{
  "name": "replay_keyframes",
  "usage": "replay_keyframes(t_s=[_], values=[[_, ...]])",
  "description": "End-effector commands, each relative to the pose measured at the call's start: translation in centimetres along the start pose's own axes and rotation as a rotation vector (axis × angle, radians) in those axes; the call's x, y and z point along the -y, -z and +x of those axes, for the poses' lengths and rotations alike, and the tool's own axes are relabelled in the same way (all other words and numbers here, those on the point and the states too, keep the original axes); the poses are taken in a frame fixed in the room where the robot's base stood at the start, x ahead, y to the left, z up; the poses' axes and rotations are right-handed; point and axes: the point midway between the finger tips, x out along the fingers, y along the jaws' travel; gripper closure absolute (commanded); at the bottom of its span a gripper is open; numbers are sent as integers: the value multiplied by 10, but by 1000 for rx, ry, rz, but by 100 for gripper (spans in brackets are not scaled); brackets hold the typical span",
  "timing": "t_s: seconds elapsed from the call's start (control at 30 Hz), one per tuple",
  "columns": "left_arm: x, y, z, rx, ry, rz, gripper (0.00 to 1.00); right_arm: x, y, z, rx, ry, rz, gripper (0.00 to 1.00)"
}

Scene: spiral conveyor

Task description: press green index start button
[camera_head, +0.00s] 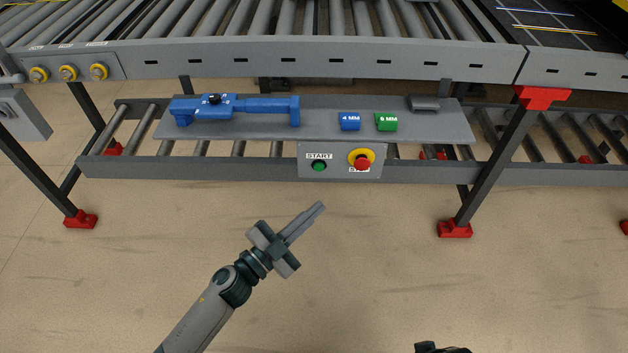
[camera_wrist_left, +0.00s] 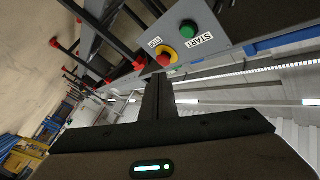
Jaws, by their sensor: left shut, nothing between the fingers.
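The green start button (camera_head: 319,166) sits under a START label on a grey panel (camera_head: 340,174) fixed to the front of the lower conveyor. It also shows in the left wrist view (camera_wrist_left: 188,29), near the top. A red stop button with a yellow collar (camera_head: 361,160) is on the same panel, to the right of the green one. My left gripper (camera_head: 320,206) is shut and empty. In the head view its fingertips appear below the green button, apart from it. In the left wrist view the shut fingers (camera_wrist_left: 158,97) point toward the panel, below both buttons.
A grey shelf (camera_head: 400,128) above the panel carries a blue tool (camera_head: 240,106), a blue block (camera_head: 349,121) and a green block (camera_head: 386,122). Dark legs with red feet (camera_head: 455,229) stand at the sides. The floor before the panel is clear. A dark part shows at the bottom edge.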

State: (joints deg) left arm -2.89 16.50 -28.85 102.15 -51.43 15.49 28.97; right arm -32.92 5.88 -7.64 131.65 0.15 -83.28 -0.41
Motion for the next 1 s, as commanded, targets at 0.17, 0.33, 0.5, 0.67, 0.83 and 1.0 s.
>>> replay_keyframes(t_s=[0.17,0.33,0.5,0.67,0.83,1.0], values=[[0,4,1,-10,-2,6,100,0,0,-3,-2,0,0,69],[0,3,1,-9,-2,5,100,0,0,-2,-2,0,0,69],[1,2,2,-9,-2,5,100,0,1,-2,-4,1,0,69],[4,-2,7,-9,-2,6,100,2,2,0,-16,5,-1,69],[11,-9,16,-9,-2,6,100,7,6,3,-43,16,-3,69],[20,-19,30,-9,-1,7,100,14,14,7,-86,33,-7,69]])
